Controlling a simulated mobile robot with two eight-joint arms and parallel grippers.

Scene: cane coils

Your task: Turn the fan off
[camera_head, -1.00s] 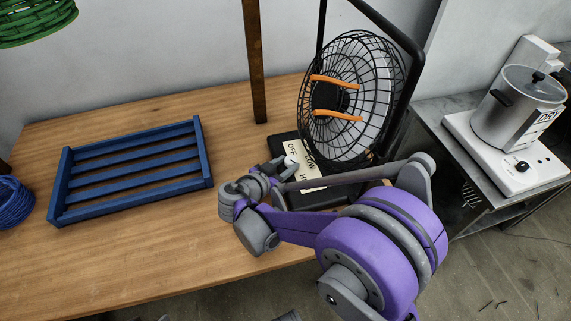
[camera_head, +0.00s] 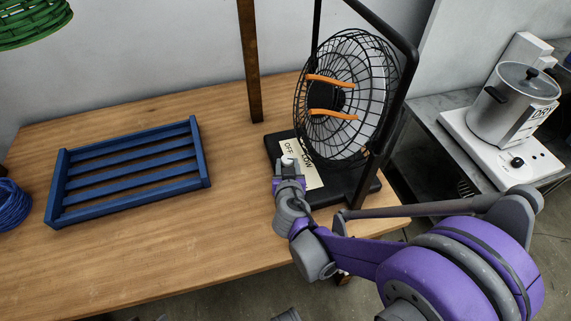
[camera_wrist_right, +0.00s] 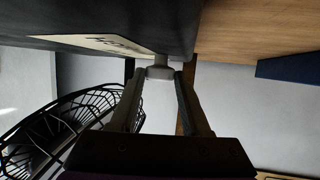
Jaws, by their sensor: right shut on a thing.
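The fan (camera_head: 345,98) has a black wire cage with orange strips and stands on a black base (camera_head: 352,185) at the table's back right. A cream label (camera_head: 309,172) on the base reads OFF and LOW; my right gripper hides part of it. A pale knob (camera_head: 288,160) sits at the label's left side, near OFF. My right gripper (camera_head: 289,170) is shut on the knob. In the right wrist view, the fingertips (camera_wrist_right: 161,78) close around the pale knob (camera_wrist_right: 160,71), with the fan cage (camera_wrist_right: 60,128) at lower left. Which setting the knob points to is unclear.
A blue slatted tray (camera_head: 60,215) lies on the wooden table (camera_head: 180,255). A blue coil (camera_head: 12,205) is at the left edge, and a green coil (camera_head: 35,20) hangs above. A pot (camera_head: 515,98) stands on a white heater at right. The table front is clear.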

